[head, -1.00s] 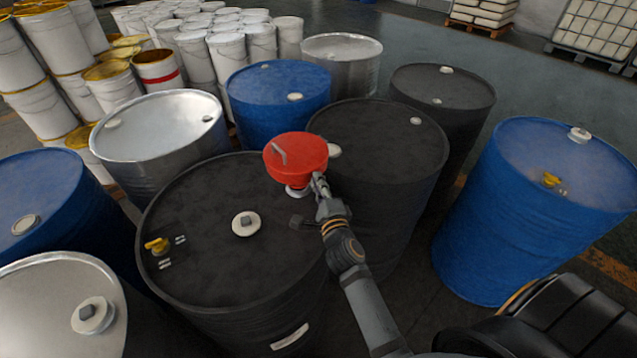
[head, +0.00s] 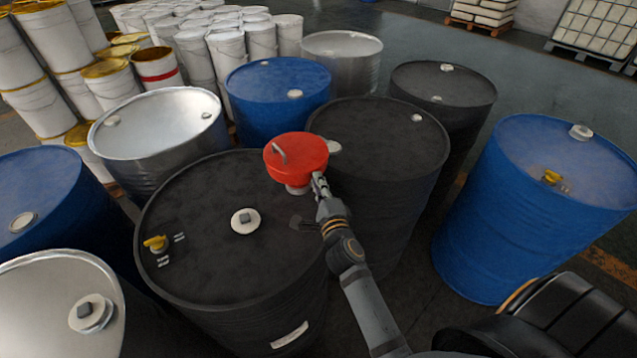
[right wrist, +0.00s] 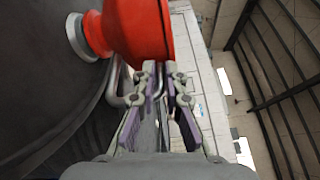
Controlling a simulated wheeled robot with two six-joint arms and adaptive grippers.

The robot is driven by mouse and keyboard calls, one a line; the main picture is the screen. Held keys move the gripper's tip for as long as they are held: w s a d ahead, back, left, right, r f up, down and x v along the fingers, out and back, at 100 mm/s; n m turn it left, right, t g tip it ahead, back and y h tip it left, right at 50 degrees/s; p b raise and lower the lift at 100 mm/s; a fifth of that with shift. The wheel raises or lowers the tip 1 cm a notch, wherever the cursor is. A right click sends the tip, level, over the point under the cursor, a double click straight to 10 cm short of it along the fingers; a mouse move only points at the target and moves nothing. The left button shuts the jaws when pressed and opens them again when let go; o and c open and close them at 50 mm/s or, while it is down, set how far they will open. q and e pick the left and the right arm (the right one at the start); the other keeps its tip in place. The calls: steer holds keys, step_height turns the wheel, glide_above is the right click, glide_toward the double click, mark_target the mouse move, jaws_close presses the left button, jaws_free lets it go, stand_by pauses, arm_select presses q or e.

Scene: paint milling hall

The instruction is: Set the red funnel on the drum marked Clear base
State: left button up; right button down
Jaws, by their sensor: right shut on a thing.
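The red funnel (head: 298,154) has a grey handle on its side and a pale collar at its bottom. My right gripper (head: 319,184) is shut on the funnel, by a part near the fingertips. The wrist view shows the red funnel (right wrist: 138,25) just beyond the fingers (right wrist: 165,85). The funnel hangs over the right part of the front black drum (head: 220,275), left of a second black drum (head: 400,140). I cannot tell whether its collar touches anything. A small label on the front drum is unreadable, so the Clear base drum cannot be told. My left gripper is not in view.
The front black drum's lid has a pale round bung (head: 245,221) and a yellow tap fitting (head: 156,244). Blue drums (head: 540,220) and silver drums (head: 160,125) stand close around. White pails (head: 65,40) are stacked behind. Open floor lies at the back right.

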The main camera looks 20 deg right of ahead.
steer(key=shift+f+b, duration=0.4)
steer(key=shift+f, duration=0.1)
steer(key=c, duration=1.5)
jaws_free()
steer(key=shift+o, duration=0.8)
steer(key=shift+f, duration=0.1)
steer(key=shift+s, duration=0.1)
steer(key=shift+s+a, duration=0.2)
steer(key=shift+s, duration=1.05)
steer(key=shift+s+a, duration=0.15)
steer(key=shift+s, duration=1.05)
